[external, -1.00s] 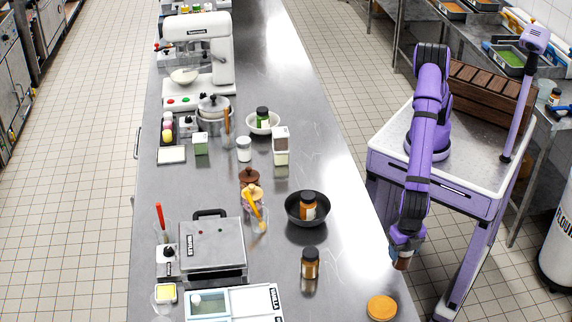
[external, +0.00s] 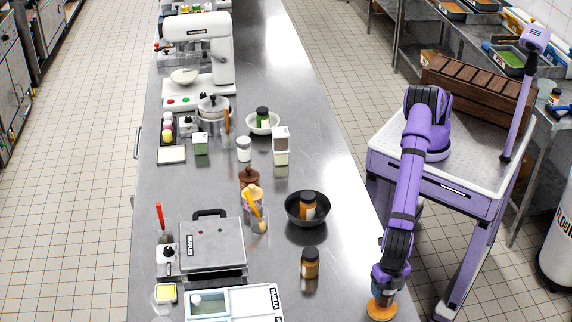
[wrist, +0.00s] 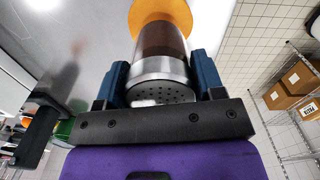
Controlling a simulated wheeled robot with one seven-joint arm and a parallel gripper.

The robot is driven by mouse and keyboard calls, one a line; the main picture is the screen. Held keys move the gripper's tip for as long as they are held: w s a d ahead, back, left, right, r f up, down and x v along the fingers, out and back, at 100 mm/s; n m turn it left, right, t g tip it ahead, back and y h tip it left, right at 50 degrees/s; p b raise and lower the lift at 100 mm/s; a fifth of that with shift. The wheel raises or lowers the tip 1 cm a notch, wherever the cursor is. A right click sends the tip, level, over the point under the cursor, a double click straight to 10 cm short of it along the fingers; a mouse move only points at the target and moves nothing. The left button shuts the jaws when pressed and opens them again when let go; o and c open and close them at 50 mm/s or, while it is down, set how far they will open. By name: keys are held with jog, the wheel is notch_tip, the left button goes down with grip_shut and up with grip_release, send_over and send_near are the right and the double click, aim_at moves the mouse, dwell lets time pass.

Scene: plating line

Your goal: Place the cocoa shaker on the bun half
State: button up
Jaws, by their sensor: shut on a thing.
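My gripper (external: 383,281) is at the front right edge of the steel counter, right over the bun half (external: 378,311). In the wrist view my gripper (wrist: 160,88) is shut on the cocoa shaker (wrist: 161,40), a brown cylinder with a perforated metal top. The orange-tan bun half (wrist: 160,10) shows just beyond the shaker's far end. In the external view my gripper mostly hides the shaker. I cannot tell whether the shaker's base touches the bun half.
A brown jar (external: 310,264) stands on the counter left of my gripper. Behind it is a black bowl (external: 318,218) with another jar (external: 308,206) in it. A white scale (external: 262,300) lies at the front left. Bare counter (external: 340,290) lies between the jar and the bun half.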

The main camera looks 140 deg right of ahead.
jog(key=shift+f, duration=0.8)
jog(key=shift+f, duration=0.2)
jog(key=o, duration=1)
jog(key=shift+r, duration=0.1)
notch_tip(320, 180, up, 12)
jog(key=shift+r, duration=0.15)
